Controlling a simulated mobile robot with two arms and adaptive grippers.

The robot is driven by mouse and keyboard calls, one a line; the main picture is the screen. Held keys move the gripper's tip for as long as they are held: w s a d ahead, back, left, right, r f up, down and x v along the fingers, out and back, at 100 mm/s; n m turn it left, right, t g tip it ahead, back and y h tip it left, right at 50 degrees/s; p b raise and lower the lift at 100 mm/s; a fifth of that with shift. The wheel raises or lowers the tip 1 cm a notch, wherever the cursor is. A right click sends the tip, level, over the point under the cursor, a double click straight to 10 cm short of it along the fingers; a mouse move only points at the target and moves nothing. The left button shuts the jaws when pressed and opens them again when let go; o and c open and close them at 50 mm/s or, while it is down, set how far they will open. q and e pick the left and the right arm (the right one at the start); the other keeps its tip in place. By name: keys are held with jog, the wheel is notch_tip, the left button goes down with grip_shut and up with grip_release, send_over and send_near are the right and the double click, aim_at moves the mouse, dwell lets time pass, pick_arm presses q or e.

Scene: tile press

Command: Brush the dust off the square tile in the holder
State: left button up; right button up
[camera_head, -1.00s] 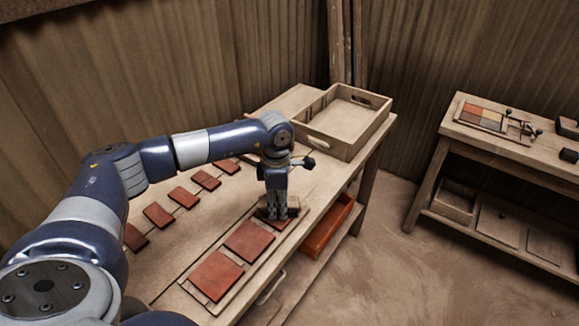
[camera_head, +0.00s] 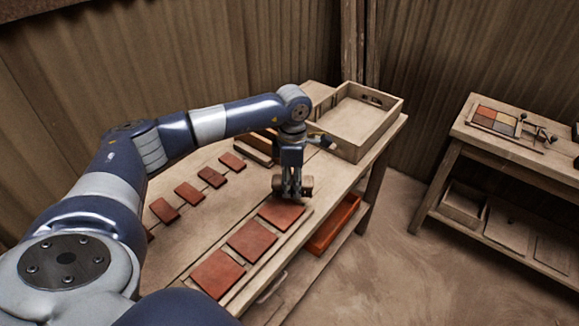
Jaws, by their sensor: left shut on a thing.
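My left gripper (camera_head: 291,191) is shut on a brush, whose brown block (camera_head: 307,184) shows on the right side of the fingers. It is over the far end of the long wooden holder (camera_head: 239,289), just behind the far square tile (camera_head: 281,214). I cannot tell whether the brush touches anything. The holder carries this far tile, a middle square tile (camera_head: 252,239) and a near square tile (camera_head: 217,273), all reddish brown. Dust on them is too fine to make out. My right gripper is not in view.
Several smaller red tiles (camera_head: 188,194) lie in a row on the bench's left side. A wooden tray (camera_head: 352,151) stands at the far end. An orange-red bin (camera_head: 331,228) is under the bench's right edge. A second bench (camera_head: 510,150) stands at right.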

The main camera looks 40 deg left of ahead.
pick_arm(q)
jog(key=shift+w+r+p, duration=0.2)
jog(key=shift+r+p, duration=0.4)
jog(key=shift+r, duration=0.65)
jog(key=shift+s+r, duration=0.1)
jog(key=shift+r, duration=0.25)
